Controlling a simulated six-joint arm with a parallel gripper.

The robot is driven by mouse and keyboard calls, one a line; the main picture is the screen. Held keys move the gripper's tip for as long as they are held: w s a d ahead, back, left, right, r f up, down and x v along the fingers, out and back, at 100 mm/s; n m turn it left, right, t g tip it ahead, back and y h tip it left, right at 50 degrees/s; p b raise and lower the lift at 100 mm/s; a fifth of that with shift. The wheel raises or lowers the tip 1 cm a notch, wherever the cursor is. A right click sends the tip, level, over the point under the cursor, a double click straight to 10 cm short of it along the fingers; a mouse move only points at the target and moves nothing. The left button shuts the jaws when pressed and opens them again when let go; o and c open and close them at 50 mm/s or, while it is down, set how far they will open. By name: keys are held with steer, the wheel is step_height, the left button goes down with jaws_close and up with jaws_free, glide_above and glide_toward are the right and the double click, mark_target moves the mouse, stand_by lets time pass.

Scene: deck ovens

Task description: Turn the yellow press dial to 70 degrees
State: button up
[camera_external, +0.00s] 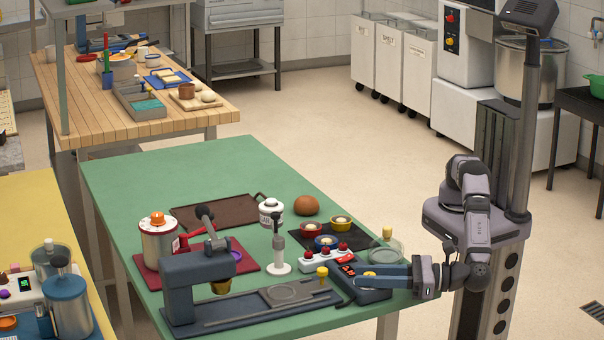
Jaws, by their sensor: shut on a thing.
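The yellow dial (369,274) shows as a small yellow patch on a dark blue control box (372,296) near the green table's right front edge. My gripper (374,275) reaches in from the right, its two fingers lying nearly level on either side of the dial. It is shut on the dial, and the fingers hide most of it, so its angle cannot be read. A small red display (347,270) is on a dark unit at the left of the box; its digits are too small to read. A blue-grey press (180,291) stands at the table's front left.
A yellow-topped post (322,274) and a white strip with red knobs (316,257) stand close left of my gripper. A glass bowl (385,250) sits just behind it. A white-based stand (279,268) is farther left. The back left of the green table (160,170) is clear.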

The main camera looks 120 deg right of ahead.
steer(key=shift+w+a+r+m+g+h+b, duration=0.1)
steer(key=shift+a+m+g+h+b, duration=0.05)
steer(key=shift+m+g+h+b, duration=0.6)
steer(key=shift+m+h, duration=0.25)
steer(key=shift+h, duration=0.3)
steer(key=o, duration=1.1)
steer(key=shift+c, duration=0.2)
steer(key=shift+b+v, duration=0.65)
steer(key=shift+v, duration=0.75)
step_height(320, 180, up, 7)
steer(key=p, duration=0.7)
